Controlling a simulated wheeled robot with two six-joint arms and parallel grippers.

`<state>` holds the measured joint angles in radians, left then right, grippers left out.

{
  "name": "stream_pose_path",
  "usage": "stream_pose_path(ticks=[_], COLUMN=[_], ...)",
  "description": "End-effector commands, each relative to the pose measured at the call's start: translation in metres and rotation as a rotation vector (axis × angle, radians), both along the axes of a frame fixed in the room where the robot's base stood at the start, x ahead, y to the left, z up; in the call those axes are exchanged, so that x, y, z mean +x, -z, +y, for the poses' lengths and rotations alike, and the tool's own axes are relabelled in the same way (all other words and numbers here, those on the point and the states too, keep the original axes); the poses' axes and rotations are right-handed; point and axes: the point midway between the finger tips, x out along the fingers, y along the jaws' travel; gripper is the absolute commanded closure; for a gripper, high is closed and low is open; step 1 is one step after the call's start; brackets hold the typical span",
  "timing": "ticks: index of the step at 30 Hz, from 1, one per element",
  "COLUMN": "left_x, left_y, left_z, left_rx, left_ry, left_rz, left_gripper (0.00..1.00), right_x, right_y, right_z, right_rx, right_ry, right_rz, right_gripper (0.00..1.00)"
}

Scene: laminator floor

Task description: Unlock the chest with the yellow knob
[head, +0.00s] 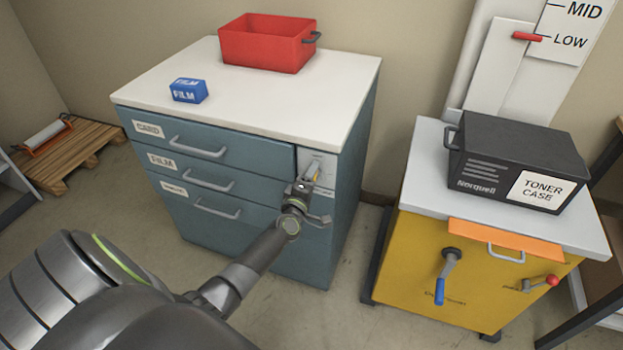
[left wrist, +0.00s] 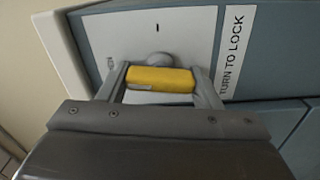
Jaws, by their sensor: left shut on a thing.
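The chest (head: 235,243) is a blue-grey drawer cabinet with a white top, left of centre in the head view. Its drawers are labelled, and all look shut. The yellow knob (head: 313,172) is on a pale plate (head: 323,160) at the upper right of its front. In the left wrist view the knob (left wrist: 160,79) is a yellow bar, lying nearly level in the picture, with the label "TURN TO LOCK" (left wrist: 236,52) beside it. My left gripper (head: 306,184) is shut on the knob, with a finger at each end. My right gripper is not in view.
A red bin (head: 262,48) and a blue film box (head: 188,91) stand on the chest top. To the right is a yellow cabinet (head: 415,265) with a blue-handled crank (head: 444,275) and a black toner case (head: 515,150) on top. Bare floor lies between the cabinets.

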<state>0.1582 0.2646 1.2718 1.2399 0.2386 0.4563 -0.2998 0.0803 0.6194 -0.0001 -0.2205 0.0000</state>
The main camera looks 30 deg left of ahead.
Motion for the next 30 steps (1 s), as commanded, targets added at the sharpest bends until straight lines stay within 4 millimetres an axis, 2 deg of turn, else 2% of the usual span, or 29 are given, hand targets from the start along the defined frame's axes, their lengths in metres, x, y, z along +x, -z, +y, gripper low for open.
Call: stream_pose_path(ticks=[10, 27, 28, 30], left_x=[-0.0010, -0.0010, -0.0010, -0.0009], left_y=[0.0026, 0.0028, 0.0028, 0.0027], left_z=[-0.0001, -0.0002, -0.0002, -0.0001], left_rx=[-0.142, -0.172, -0.172, -0.171], left_ry=[0.000, -0.001, -0.001, -0.001], left_rz=[-0.030, -0.037, -0.037, -0.037], left_gripper=[0.65, 0.65, 0.38, 0.29], right_x=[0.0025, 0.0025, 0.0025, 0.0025], right_y=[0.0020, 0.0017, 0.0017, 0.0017], right_z=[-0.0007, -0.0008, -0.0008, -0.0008], right_rx=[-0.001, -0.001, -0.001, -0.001], right_ry=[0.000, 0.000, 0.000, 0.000], right_rz=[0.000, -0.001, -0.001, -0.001], right_gripper=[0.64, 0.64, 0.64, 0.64])
